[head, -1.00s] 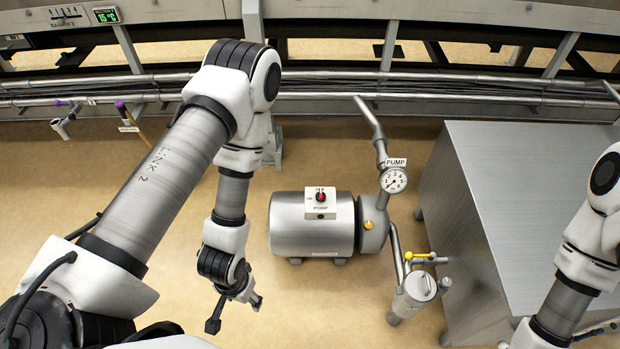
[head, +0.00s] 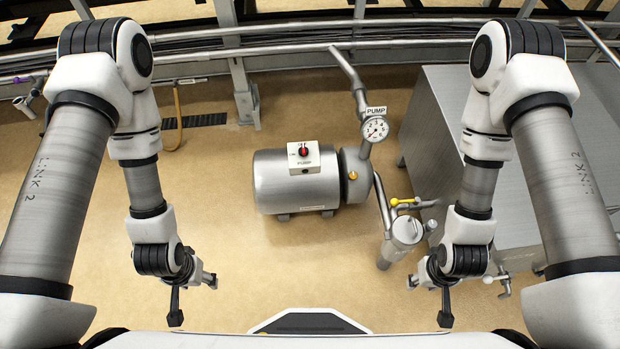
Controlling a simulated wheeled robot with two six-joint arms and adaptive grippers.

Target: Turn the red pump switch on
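The red pump switch (head: 304,151) is a small red knob on a white box (head: 313,161) marked PUMP. The box sits on top of a grey cylindrical pump motor (head: 290,189) standing on the floor. My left gripper (head: 194,300) hangs left of the motor and nearer to me, with its fingers spread and nothing between them. My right gripper (head: 428,301) hangs right of and nearer than the motor, also with fingers spread and empty. Neither gripper touches the switch or the motor.
A round gauge (head: 375,129) labelled PUMP stands on a pipe right of the motor. A metal canister (head: 405,233) with a yellow-handled valve (head: 402,202) is in front of it. A large steel cabinet (head: 435,125) stands at right. Floor before the motor is clear.

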